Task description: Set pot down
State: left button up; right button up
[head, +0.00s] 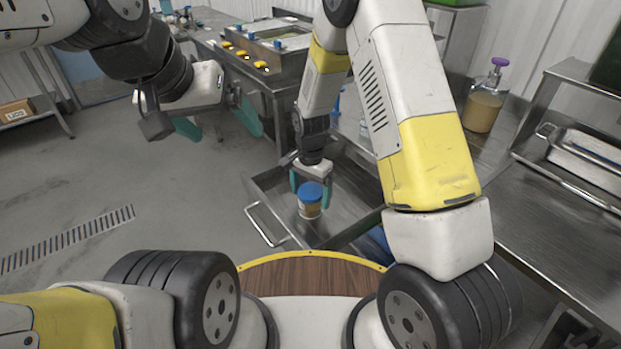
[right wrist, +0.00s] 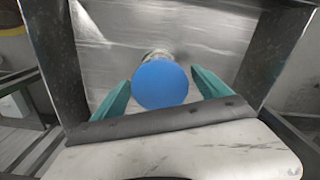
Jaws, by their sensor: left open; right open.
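The pot (head: 310,201) is a small container with a blue lid and a yellowish body, inside the metal drawer (head: 265,188). In the right wrist view the blue lid (right wrist: 160,84) shows between the two teal fingers, with a gap on each side. My right gripper (head: 311,184) is open and points down around the pot. The pot looks upright; its base against the drawer floor is partly hidden by the lid in the wrist view. My left gripper (head: 218,128) is open and empty, raised above the floor at the left.
A dispenser with a purple top (head: 485,100) stands on the metal counter at the right. A steel station with yellow knobs (head: 270,50) stands behind. Open floor lies at the left.

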notch_tip(320, 180, up, 9)
jog(key=shift+f, duration=0.1)
jog(key=s+d+r+n+t+y, duration=0.15)
jog(key=d+r, duration=0.25)
jog(key=r, duration=0.6)
jog(key=s+d+r+n+t, duration=0.2)
jog(key=s+d+r+n, duration=0.1)
jog(key=s+d+r, duration=0.2)
jog(key=s+d+r+n+t, duration=0.2)
jog(key=s+d+r, duration=0.3)
jog(key=s+r, duration=0.5)
jog(key=s+n, duration=0.1)
jog(key=s, duration=0.2)
jog(key=shift+s+r+t+y, duration=0.2)
jog(key=shift+r+t+y, duration=0.1)
jog(key=shift+t+y, duration=0.05)
jog(key=shift+d, duration=0.1)
